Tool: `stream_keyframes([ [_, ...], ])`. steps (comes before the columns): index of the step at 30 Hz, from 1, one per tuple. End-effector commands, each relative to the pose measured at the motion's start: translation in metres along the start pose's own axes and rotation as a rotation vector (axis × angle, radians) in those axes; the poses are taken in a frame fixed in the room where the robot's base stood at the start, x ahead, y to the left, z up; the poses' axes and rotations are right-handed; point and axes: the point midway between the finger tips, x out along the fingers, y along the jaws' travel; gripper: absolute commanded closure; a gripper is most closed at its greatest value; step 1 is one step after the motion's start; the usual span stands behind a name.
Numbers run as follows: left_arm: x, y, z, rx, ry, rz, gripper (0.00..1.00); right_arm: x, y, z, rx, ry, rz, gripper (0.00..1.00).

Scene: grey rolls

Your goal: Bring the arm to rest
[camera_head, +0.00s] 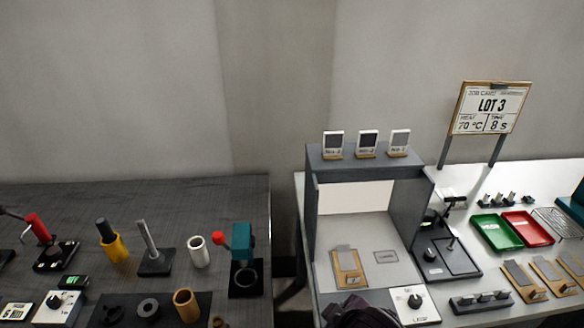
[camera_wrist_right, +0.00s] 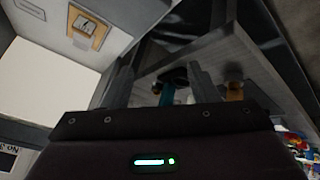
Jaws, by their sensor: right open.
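My right gripper (camera_wrist_right: 161,76) shows in the right wrist view. Its two grey fingers stand apart with nothing held between them. In the head view a dark part of my right arm (camera_head: 362,315) shows at the bottom edge, in front of the open grey booth (camera_head: 326,225); its fingers cannot be made out there. The wooden-backed plate (camera_head: 347,267) lies on the booth floor, apart from the gripper; it also shows at the upper left of the right wrist view (camera_wrist_right: 88,31). My left gripper is in neither view.
The dark left table (camera_head: 190,190) holds a teal press (camera_head: 243,246), a white cup (camera_head: 199,251) and several tools. A gap separates it from the white right table (camera_head: 540,175), which holds a green tray (camera_head: 496,232), a red tray (camera_head: 528,229) and a sign (camera_head: 488,108).

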Motion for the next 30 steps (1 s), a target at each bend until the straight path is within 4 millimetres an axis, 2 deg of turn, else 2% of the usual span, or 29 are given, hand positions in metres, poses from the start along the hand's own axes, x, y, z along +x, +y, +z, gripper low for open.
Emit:
stream_keyframes([
  [1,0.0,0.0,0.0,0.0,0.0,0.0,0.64,-0.009,0.001,0.014,0.083,-0.032,0.0,0.46],
  [6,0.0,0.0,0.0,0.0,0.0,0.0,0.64,-0.034,0.007,0.057,0.305,-0.137,0.011,0.46],
  [17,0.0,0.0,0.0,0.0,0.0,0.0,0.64,-0.085,0.005,0.135,0.665,-0.337,0.024,0.46],
  [18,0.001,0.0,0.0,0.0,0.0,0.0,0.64,-0.072,0.004,0.138,0.661,-0.34,0.022,0.46],
  [23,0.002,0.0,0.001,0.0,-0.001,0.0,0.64,-0.034,-0.002,0.15,0.653,-0.349,0.015,0.46],
  [30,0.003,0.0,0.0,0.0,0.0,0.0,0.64,0.027,-0.019,0.18,0.649,-0.37,0.002,0.46],
])
